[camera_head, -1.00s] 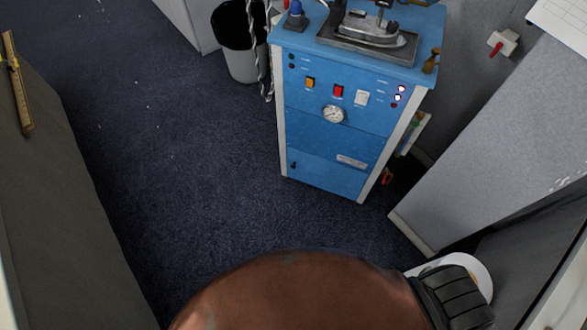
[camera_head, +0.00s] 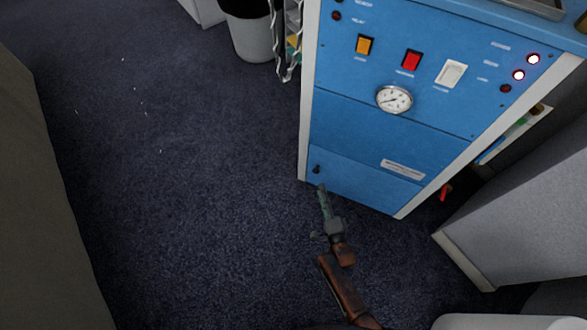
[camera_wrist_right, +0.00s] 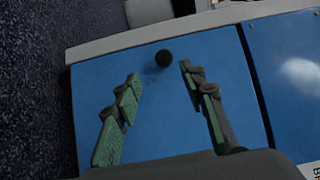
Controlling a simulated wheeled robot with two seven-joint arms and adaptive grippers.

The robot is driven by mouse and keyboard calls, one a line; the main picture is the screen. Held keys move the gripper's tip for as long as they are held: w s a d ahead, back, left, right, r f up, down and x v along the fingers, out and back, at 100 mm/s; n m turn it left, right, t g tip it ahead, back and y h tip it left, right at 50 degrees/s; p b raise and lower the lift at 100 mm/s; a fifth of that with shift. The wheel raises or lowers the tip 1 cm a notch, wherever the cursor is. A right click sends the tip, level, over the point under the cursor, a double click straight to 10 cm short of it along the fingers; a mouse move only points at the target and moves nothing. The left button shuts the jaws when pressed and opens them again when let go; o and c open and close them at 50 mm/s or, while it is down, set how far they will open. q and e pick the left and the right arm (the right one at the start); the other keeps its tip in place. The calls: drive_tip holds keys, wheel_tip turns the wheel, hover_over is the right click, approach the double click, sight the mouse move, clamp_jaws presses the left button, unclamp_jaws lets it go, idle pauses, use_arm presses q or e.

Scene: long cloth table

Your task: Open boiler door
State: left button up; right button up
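The blue boiler (camera_head: 375,65) stands at the upper right of the head view, with a gauge and switches on its front. Its door is the lower blue panel (camera_head: 365,188), which looks shut, with a small dark knob (camera_head: 316,169) at its left edge. My right gripper (camera_head: 322,188) is just below the knob in the head view. In the right wrist view its two green-padded fingers (camera_wrist_right: 158,75) are spread apart, and the round black knob (camera_wrist_right: 164,58) lies between and just beyond their tips. The gripper holds nothing. My left gripper is not in view.
A grey bin (camera_head: 250,35) stands left of the boiler. A light grey panel (camera_head: 520,215) is close on the right, with a red handle (camera_head: 445,191) near the boiler's lower right. A dark surface (camera_head: 40,200) borders the left. The carpet (camera_head: 190,180) between is clear.

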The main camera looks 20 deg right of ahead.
sight(316, 173)
drive_tip(key=w+b, duration=0.3)
drive_tip(key=w, duration=0.3)
drive_tip(key=shift+w+d, duration=0.1)
drive_tip(key=shift+w, duration=0.3)
drive_tip(key=shift+w+r, duration=0.1)
drive_tip(key=shift+w, duration=0.5)
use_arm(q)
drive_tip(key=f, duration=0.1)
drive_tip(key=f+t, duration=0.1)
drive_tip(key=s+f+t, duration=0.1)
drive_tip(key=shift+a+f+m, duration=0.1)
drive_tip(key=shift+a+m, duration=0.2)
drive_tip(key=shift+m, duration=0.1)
use_arm(e)
drive_tip(key=shift+w+r, duration=0.15)
drive_tip(key=shift+c, duration=0.6)
clamp_jaws()
